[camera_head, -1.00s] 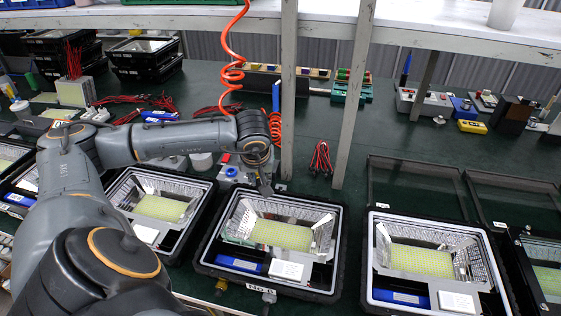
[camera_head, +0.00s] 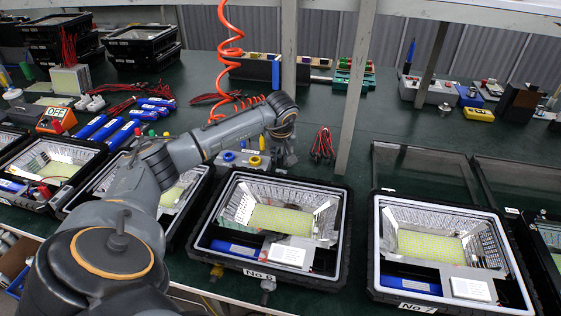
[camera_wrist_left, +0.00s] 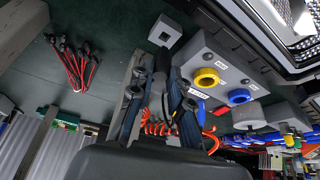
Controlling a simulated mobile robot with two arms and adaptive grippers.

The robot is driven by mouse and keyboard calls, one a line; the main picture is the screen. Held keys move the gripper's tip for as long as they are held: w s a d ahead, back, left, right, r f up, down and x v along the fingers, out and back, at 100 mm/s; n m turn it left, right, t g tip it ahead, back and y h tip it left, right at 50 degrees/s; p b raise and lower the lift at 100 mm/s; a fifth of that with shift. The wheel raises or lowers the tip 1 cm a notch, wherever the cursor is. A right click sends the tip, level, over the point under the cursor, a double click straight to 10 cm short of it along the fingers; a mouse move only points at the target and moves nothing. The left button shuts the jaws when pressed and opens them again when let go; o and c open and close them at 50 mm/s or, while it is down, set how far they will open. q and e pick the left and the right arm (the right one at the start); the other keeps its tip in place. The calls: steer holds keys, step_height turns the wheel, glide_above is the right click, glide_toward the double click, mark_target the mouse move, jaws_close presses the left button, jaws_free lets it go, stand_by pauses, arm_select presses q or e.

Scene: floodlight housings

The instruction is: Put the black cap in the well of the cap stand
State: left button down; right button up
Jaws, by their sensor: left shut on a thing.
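My left gripper (camera_wrist_left: 157,80) is shut on the black cap (camera_wrist_left: 161,60), which shows as a dark cylinder between the fingers in the left wrist view. A small grey block with a dark square well (camera_wrist_left: 164,33), which looks like the cap stand, sits on the green bench just beyond the fingertips. The cap appears apart from the well; its height above the bench is hard to tell. In the head view my left gripper (camera_head: 287,157) hangs behind housing No 6, small and partly blurred into its arm. I cannot make out the cap or stand there. My right gripper is not in view.
A grey box with yellow and blue rings (camera_wrist_left: 217,82) stands close beside the stand. Red-and-black leads (camera_head: 322,146) lie to the right in the head view. The No 6 floodlight housing (camera_head: 342,236) is in front. A shelf post (camera_head: 353,100) rises behind.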

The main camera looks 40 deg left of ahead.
mark_target(281, 159)
arm_select(q)
step_height(281, 159, down, 4)
steer(key=shift+w+r+b, duration=0.1)
steer(key=shift+r+b, duration=0.1)
steer(key=shift+b, duration=1.05)
steer(key=shift+r, duration=0.1)
steer(key=c, duration=1.3)
jaws_free()
steer(key=shift+o, duration=0.2)
steer(key=shift+r, duration=0.1)
steer(key=v, duration=1.2)
